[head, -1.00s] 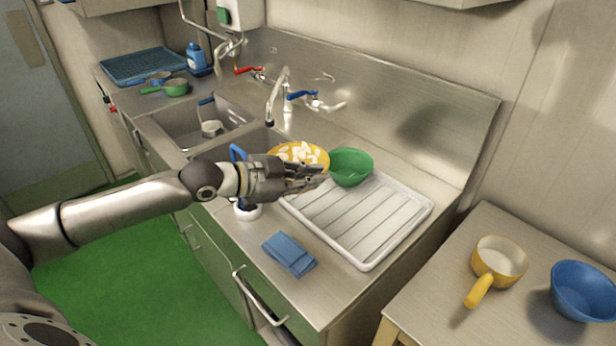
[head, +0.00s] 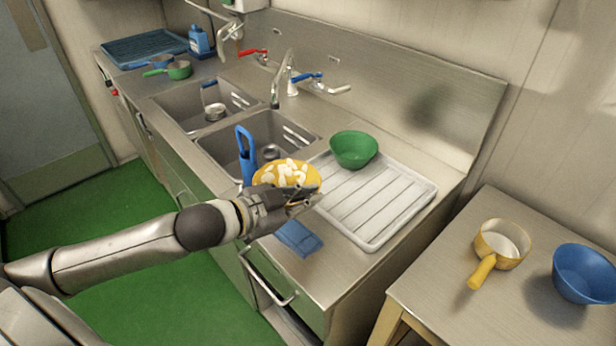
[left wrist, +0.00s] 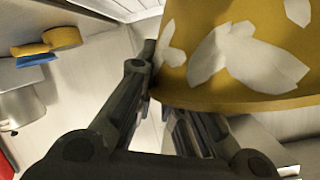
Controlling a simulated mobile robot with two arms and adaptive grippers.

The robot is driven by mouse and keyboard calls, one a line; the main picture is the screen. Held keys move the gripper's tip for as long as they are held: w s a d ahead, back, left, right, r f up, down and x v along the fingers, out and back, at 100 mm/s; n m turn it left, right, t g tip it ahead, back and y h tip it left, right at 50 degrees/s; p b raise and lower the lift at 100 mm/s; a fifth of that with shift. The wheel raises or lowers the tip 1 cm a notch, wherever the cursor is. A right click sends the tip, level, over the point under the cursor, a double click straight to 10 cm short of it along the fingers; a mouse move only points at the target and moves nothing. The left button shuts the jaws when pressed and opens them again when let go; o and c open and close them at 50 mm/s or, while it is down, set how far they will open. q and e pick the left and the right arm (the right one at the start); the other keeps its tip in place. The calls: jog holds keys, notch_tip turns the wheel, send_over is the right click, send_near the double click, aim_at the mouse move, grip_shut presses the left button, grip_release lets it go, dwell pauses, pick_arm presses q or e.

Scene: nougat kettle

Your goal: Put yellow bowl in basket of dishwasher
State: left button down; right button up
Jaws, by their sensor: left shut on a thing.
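The yellow bowl (head: 287,176) has white patches and is held above the front edge of the counter, by the near sink basin. My left gripper (head: 300,197) is shut on its near side. In the left wrist view the bowl (left wrist: 235,50) fills the upper right, with its rim at the fingers (left wrist: 160,95). A blue slatted rack (head: 145,48) lies at the far left end of the counter; I cannot tell whether it is the dishwasher basket. No dishwasher is clearly recognisable. My right gripper is not in view.
A green bowl (head: 353,149) stands on the white drainboard (head: 385,205). A blue upright object (head: 246,158) and a blue cloth (head: 298,238) are near the bowl. Taps rise behind the sinks. A yellow pan (head: 500,243) and blue bowl (head: 584,272) sit on the right table.

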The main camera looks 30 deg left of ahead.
pick_arm(q)
jog(key=s+d+f+n+y, duration=0.2)
jog(key=s+f, duration=0.2)
jog(key=s, duration=0.2)
jog(key=s+d+f+n+y, duration=0.2)
jog(key=s+f+y, duration=0.1)
jog(key=s, duration=0.4)
jog(key=shift+s+f+n+t, duration=0.3)
jog(key=shift+f+t, duration=0.1)
jog(key=shift+f, duration=0.3)
jog(key=shift+a+r, duration=0.1)
jog(key=shift+a, duration=0.1)
